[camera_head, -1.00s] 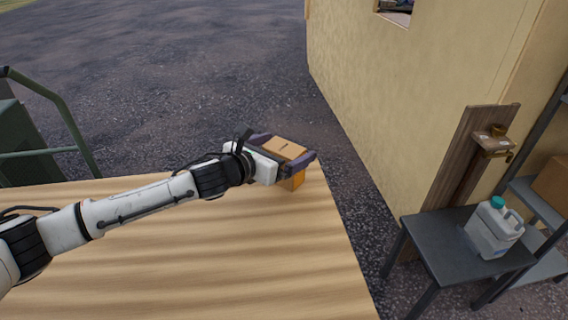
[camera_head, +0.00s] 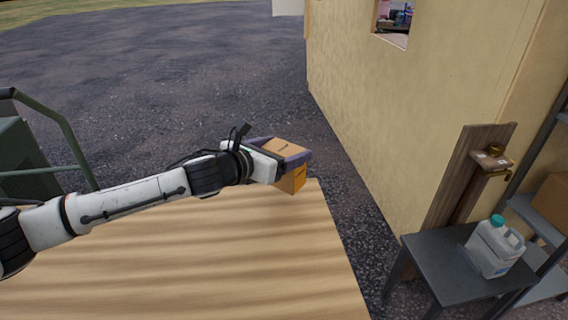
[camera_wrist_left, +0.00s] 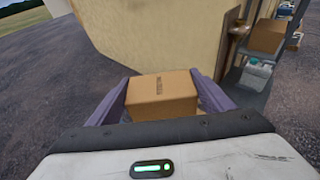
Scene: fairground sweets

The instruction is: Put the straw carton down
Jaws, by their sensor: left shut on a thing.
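The straw carton (camera_head: 291,180) is a small orange-brown box. In the head view it is at the far right corner of the wooden table (camera_head: 200,260). My left gripper (camera_head: 286,154) is shut on the carton, with a purple finger on each side of it. In the left wrist view the carton (camera_wrist_left: 161,96) sits between the two purple fingers, its top with a dark mark facing the camera. The carton's underside is hidden, so I cannot tell whether it touches the table. My right gripper is not in view.
A dark side table (camera_head: 450,270) with a white jug (camera_head: 493,247) stands at the right by a yellow wall (camera_head: 400,120). A shelf with a cardboard box (camera_head: 553,203) is behind it. The wooden table's near surface is bare. A green railing (camera_head: 60,125) is at the left.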

